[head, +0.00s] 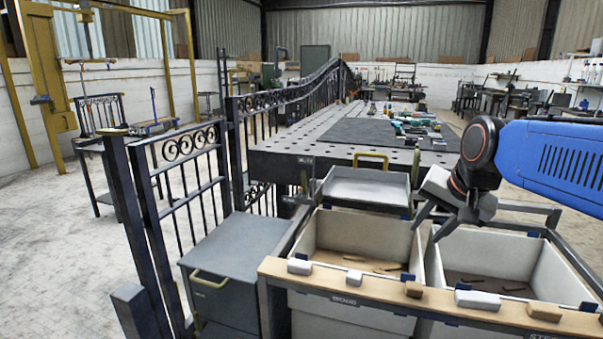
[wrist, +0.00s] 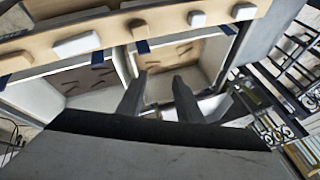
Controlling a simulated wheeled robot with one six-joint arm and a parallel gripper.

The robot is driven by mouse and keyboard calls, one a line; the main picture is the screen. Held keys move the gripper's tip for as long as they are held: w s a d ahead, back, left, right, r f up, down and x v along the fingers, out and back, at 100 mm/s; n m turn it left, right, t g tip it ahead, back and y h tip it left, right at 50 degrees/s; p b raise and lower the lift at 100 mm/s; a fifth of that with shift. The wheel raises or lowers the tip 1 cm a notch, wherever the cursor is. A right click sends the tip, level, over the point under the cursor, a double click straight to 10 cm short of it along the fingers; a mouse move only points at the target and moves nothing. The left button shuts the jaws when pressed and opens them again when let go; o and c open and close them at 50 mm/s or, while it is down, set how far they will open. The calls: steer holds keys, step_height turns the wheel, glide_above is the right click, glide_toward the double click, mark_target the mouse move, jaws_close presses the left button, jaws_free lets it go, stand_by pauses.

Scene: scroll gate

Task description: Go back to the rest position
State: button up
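My gripper (head: 424,230) hangs at the right in the head view, above the divide between two pale bins. Its two fingers are apart with nothing between them. In the wrist view the dark fingers of my gripper (wrist: 159,78) are also spread and empty, with the bins beyond them. The left bin (head: 330,300) and right bin (head: 590,290) hold small brown pieces on their floors. A wooden rail (head: 380,293) runs along their near side and carries several white and brown blocks. The blocks stand clear of my gripper.
A perforated metal table (head: 285,150) with tools stands behind the bins. A grey tray (head: 365,190) with a yellow handle sits between. A grey cabinet (head: 235,250) stands left of the bins. A dark scroll gate (head: 185,150) stands farther left, with open floor (head: 50,240) beyond it.

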steer(key=s+f+n, duration=0.3)
steer(key=s+f, duration=0.4)
steer(key=s, duration=0.2)
steer(key=s+d+f+n+g, duration=0.1)
steer(key=s+f+n, duration=0.2)
steer(key=s+f, duration=0.4)
steer(key=s, duration=0.3)
steer(key=shift+f+n+h, duration=0.15)
steer(key=shift+n+h, duration=0.25)
steer(key=shift+a, duration=0.1)
